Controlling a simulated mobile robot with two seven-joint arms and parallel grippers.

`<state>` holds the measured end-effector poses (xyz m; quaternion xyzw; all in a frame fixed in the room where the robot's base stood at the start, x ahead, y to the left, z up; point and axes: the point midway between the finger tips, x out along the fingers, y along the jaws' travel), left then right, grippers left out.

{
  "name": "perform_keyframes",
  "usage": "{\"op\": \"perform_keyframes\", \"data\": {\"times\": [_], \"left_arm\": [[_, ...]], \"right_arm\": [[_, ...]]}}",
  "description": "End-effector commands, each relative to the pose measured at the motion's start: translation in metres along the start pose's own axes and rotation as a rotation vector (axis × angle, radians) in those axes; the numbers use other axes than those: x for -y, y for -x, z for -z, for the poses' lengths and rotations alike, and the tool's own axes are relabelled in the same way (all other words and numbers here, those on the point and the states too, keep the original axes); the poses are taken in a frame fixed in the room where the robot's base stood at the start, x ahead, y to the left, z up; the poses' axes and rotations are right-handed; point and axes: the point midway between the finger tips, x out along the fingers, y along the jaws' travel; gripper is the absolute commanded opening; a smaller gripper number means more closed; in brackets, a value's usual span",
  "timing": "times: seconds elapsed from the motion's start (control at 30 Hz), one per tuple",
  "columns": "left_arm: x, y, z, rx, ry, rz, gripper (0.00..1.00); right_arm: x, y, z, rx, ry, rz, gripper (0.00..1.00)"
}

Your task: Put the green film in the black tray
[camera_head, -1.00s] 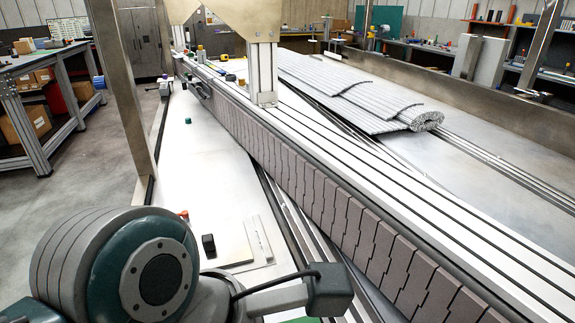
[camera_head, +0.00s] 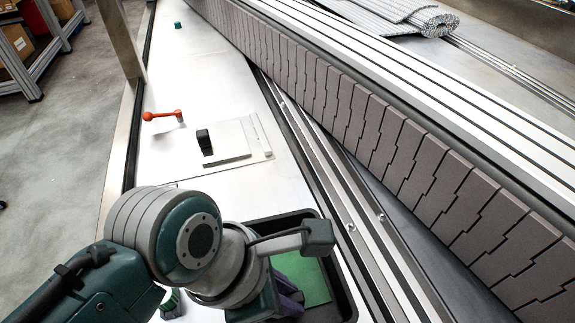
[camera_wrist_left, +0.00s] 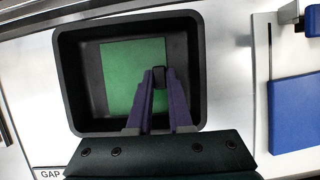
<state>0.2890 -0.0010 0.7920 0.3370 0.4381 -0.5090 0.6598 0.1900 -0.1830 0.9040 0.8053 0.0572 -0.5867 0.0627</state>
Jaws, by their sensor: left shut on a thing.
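The black tray (camera_head: 341,285) is at the bottom of the head view, partly hidden by my left arm. It shows whole but for its front part in the wrist view (camera_wrist_left: 72,75). The green film (camera_head: 310,281) is a flat green square within the tray's outline; in the wrist view the film (camera_wrist_left: 125,70) lies toward the tray's middle. My left gripper (camera_wrist_left: 160,80) is shut on the small black grip at the film's right side. I cannot tell whether the film touches the tray floor. My right gripper is not in view.
A beige plate with a black knob (camera_head: 205,141) and a red-orange handle (camera_head: 162,115) lie on the white table beyond the tray. The conveyor frame's brown slatted side (camera_head: 395,155) runs along the right. A blue block (camera_wrist_left: 293,113) sits right of the tray in the wrist view.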

Motion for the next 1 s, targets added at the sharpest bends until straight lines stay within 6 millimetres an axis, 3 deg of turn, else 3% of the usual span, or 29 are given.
{"op": "perform_keyframes", "data": {"times": [0.07, 0.1, 0.37, 0.67, 0.77, 1.0], "left_arm": [[0.0, -0.002, 0.001, 0.0, 0.0, 0.0, 0.0], [0.0, -0.002, 0.001, 0.0, 0.0, 0.0, 0.2], [0.0, -0.001, 0.0, 0.0, 0.0, 0.0, 0.48], [0.0, 0.004, -0.001, 0.0, 0.001, 0.0, 0.48], [0.0, 0.019, -0.002, 0.001, 0.0, -0.001, 0.48], [0.0, 0.074, -0.003, 0.001, 0.001, -0.002, 0.48]], "right_arm": [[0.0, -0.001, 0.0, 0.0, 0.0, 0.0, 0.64], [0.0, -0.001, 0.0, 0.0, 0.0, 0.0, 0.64], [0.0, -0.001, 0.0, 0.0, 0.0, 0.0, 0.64], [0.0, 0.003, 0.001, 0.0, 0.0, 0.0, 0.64], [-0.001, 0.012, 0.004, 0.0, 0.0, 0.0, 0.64], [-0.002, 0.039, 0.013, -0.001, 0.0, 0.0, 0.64]]}}
